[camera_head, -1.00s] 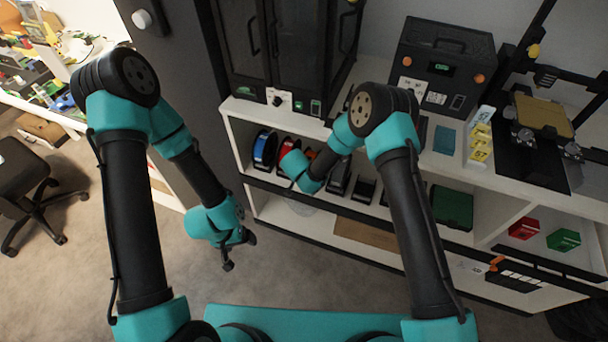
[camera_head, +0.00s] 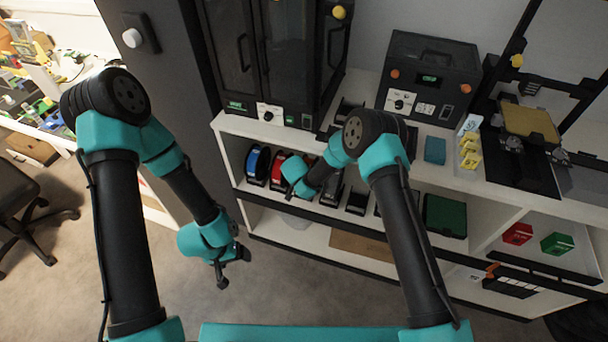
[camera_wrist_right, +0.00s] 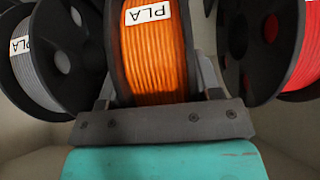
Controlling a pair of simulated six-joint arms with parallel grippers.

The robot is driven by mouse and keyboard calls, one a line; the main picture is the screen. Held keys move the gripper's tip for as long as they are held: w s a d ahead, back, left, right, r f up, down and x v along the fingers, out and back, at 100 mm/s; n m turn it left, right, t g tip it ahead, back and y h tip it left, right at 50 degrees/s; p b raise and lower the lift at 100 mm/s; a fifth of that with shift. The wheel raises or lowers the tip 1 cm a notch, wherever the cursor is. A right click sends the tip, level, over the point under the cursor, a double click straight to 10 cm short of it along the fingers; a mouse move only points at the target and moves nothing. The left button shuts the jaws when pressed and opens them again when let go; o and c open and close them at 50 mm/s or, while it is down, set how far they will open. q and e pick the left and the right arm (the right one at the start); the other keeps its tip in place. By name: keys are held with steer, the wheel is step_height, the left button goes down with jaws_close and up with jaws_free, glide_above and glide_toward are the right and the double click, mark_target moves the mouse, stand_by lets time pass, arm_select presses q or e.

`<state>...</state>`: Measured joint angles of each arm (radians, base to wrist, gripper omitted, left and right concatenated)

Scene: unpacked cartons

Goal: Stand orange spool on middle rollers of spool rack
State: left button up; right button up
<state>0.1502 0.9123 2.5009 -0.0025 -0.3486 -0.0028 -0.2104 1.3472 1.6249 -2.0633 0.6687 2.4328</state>
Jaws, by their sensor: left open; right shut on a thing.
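The orange spool (camera_wrist_right: 155,50) has black flanges and a white PLA label. In the right wrist view it sits between the two fingers of my right gripper (camera_wrist_right: 158,92), which is shut on it. In the head view my right arm mostly hides that gripper and the spool, at the left part of the shelf. I cannot tell whether the spool still touches the shelf. My left gripper (camera_head: 234,268) is open and empty over the floor in front of the shelf.
A red spool (camera_wrist_right: 292,45) and a grey spool (camera_wrist_right: 50,60) flank the orange one closely. A blue spool (camera_head: 257,164) stands farther left on the shelf. Black holders (camera_head: 357,200) and a green box (camera_head: 445,214) stand right of my right gripper.

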steer(key=shift+f, duration=0.4)
steer(key=o, duration=1.3)
steer(key=shift+f, duration=0.1)
steer(key=v, duration=1.7)
steer(key=shift+s+r, duration=0.1)
steer(key=shift+r, duration=0.15)
